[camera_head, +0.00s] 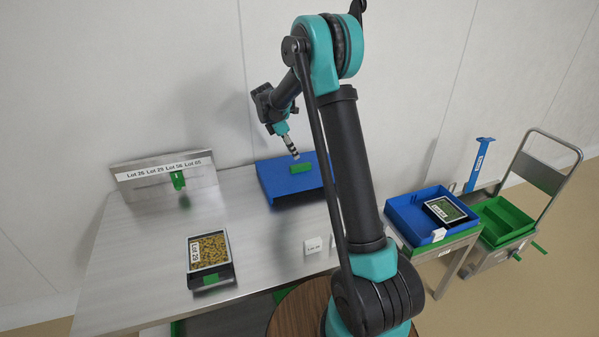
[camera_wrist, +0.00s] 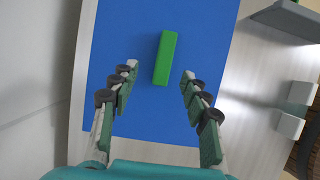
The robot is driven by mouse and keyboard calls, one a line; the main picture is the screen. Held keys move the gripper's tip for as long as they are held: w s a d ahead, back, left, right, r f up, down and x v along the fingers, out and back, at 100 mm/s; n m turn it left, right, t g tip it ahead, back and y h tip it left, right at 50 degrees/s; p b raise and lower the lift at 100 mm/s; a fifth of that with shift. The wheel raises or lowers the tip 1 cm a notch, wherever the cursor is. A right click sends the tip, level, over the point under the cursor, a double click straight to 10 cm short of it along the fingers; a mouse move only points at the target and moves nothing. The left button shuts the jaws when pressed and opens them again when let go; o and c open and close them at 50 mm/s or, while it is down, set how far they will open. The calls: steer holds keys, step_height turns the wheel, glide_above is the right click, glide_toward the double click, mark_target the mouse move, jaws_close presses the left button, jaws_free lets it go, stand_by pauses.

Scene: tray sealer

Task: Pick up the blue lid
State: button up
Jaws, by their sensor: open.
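The blue lid (camera_head: 277,184) lies flat at the back of the metal table, partly hidden behind my arm in the head view. A green block-shaped handle (camera_head: 301,168) stands on its top. In the wrist view the blue lid (camera_wrist: 215,45) fills the middle and the green handle (camera_wrist: 165,57) runs upright in the picture. My gripper (camera_head: 294,154) is above the lid, close to the handle in the head view. In the wrist view my gripper (camera_wrist: 160,70) is open and empty, with one finger on each side of the handle's lower part and a gap on both sides.
A tray (camera_head: 212,277) with yellowish contents sits at the table's front left. A metal label rack (camera_head: 195,167) with a green clip (camera_head: 178,180) stands behind it. Small white blocks (camera_head: 313,245) are near the front. A blue bin (camera_head: 402,212) and a cart's green crate (camera_head: 518,213) stand right.

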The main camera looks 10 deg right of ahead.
mark_target(300, 165)
steer(key=shift+s+x, duration=0.2)
steer(key=shift+x, duration=1.75)
steer(key=shift+s+x, duration=0.2)
steer(key=shift+x, duration=1.75)
steer(key=shift+a, duration=0.1)
steer(key=shift+c, duration=0.4)
jaws_close()
